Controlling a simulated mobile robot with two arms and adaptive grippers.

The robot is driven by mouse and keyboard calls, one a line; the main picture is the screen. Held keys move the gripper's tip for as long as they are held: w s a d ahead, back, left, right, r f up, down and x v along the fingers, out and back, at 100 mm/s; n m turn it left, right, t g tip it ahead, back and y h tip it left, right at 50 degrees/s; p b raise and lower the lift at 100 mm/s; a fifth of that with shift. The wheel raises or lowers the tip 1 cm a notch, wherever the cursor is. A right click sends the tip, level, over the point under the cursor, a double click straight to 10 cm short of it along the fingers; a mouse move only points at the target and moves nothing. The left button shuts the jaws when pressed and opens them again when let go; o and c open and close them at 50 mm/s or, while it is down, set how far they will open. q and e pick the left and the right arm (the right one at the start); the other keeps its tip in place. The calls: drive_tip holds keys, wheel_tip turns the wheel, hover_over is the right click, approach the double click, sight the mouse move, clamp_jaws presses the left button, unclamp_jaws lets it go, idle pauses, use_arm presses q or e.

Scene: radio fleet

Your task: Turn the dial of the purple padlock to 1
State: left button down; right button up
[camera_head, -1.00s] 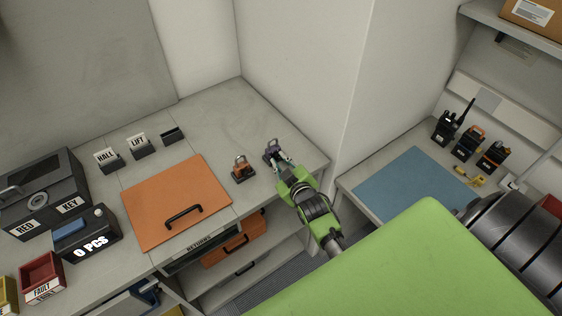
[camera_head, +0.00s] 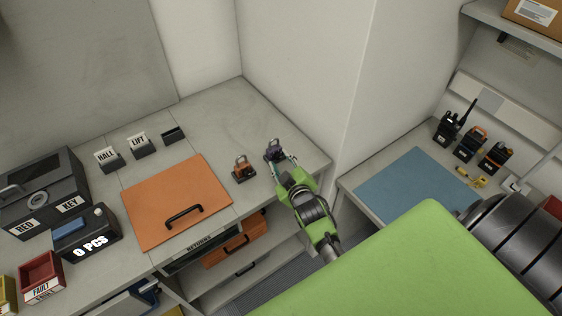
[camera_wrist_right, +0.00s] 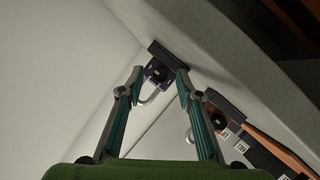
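The purple padlock (camera_head: 275,151) stands on a dark base near the right corner of the grey worktop. In the right wrist view it shows between and beyond the fingertips, its body (camera_wrist_right: 158,72) dark purple with a pale shackle. My right gripper (camera_head: 285,166) is just in front of it. In the wrist view its two teal fingers are apart (camera_wrist_right: 160,82), with nothing held; I cannot tell whether a tip touches the padlock. The number on the dial is too small to read. My left gripper is not in view.
An orange padlock (camera_head: 243,170) stands close to the left of the purple one. An orange panel with a black handle (camera_head: 178,203) lies further left. A wall rises behind the padlocks. Radios (camera_head: 470,143) stand on the right shelf beyond a blue mat (camera_head: 412,184).

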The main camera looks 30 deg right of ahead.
drive_tip(key=shift+s, duration=0.1)
drive_tip(key=v, duration=1.2)
idle(0.4)
drive_tip(key=s+a+f+g+y+b, duration=0.1)
drive_tip(key=s+a+f+g+b, duration=0.15)
drive_tip(key=f, duration=0.85)
drive_tip(key=s+a+f+g+y+b, duration=0.1)
drive_tip(key=s+a+f+b, duration=0.2)
drive_tip(key=f, duration=0.9)
drive_tip(key=s+a+f+g+y+b, duration=0.1)
drive_tip(key=s+a+f+g+b, duration=0.3)
drive_tip(key=f, duration=0.7)
drive_tip(key=s+d+f+m+g+b, duration=0.1)
drive_tip(key=s+d+f+g+b, duration=0.1)
drive_tip(key=s+f, duration=0.9)
drive_tip(key=s+d+f+m+g+b, duration=0.1)
drive_tip(key=s+f+g+b, duration=0.1)
drive_tip(key=s+f, duration=1)
drive_tip(key=s+g, duration=0.1)
drive_tip(key=s, duration=0.4)
drive_tip(key=shift+s+d, duration=0.25)
drive_tip(key=shift+d, duration=0.1)
drive_tip(key=shift+f+g, duration=0.1)
drive_tip(key=shift+g, duration=0.15)
